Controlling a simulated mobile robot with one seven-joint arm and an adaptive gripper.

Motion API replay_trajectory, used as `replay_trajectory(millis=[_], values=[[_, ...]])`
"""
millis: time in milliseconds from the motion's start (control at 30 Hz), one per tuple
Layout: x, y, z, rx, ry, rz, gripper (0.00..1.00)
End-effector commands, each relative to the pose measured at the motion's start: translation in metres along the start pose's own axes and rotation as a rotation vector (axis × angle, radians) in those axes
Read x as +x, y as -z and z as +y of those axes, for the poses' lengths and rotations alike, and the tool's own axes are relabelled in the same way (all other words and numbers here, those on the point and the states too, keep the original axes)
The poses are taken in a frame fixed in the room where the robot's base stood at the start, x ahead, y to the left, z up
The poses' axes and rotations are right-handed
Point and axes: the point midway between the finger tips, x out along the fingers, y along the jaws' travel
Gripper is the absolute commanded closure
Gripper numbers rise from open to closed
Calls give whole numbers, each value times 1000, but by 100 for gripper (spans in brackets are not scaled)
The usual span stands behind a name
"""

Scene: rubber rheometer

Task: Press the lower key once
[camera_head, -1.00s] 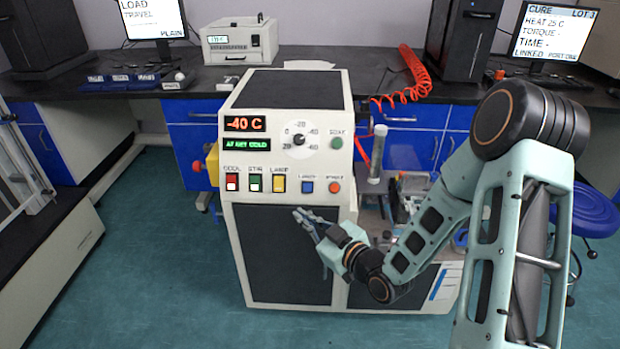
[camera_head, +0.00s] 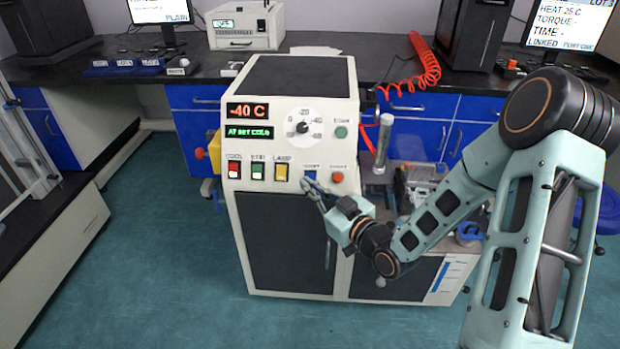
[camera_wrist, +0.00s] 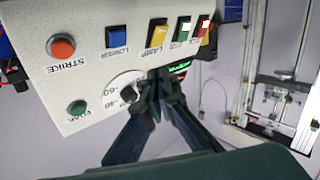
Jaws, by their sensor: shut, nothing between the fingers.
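The lower key is a blue square button labelled LOWER (camera_head: 310,175) on the cream front panel of the cold-test machine. It also shows in the wrist view (camera_wrist: 117,36), where the panel appears upside down. My gripper (camera_head: 308,184) is shut and empty, its fingertips pointing at the panel. In the head view the tips overlap the bottom of the blue key and partly hide it. In the wrist view my gripper's tips (camera_wrist: 160,76) lie over the panel near the dial, apart from the key in the picture. I cannot tell whether they touch the panel.
The orange STRIKE button (camera_head: 337,177) is right of the blue key, the yellow LAMP switch (camera_head: 281,172) left of it. Green STIR (camera_head: 258,171) and red COOL (camera_head: 234,170) switches sit farther left. A dial (camera_head: 303,128) and green SOAK button (camera_head: 341,132) are above. The display reads -40 C.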

Motion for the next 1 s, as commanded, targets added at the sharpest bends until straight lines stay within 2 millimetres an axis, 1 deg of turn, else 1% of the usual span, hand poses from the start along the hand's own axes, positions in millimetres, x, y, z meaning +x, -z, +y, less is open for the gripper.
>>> replay_trajectory(millis=[33,200,300,400,600,1000], values=[[6,-6,4,-1,-1,2,100],[23,-18,16,-1,0,2,100],[31,-26,22,-1,0,1,100],[38,-30,27,-1,-1,1,100],[43,-32,32,0,0,0,100],[44,-32,32,0,0,0,100]])
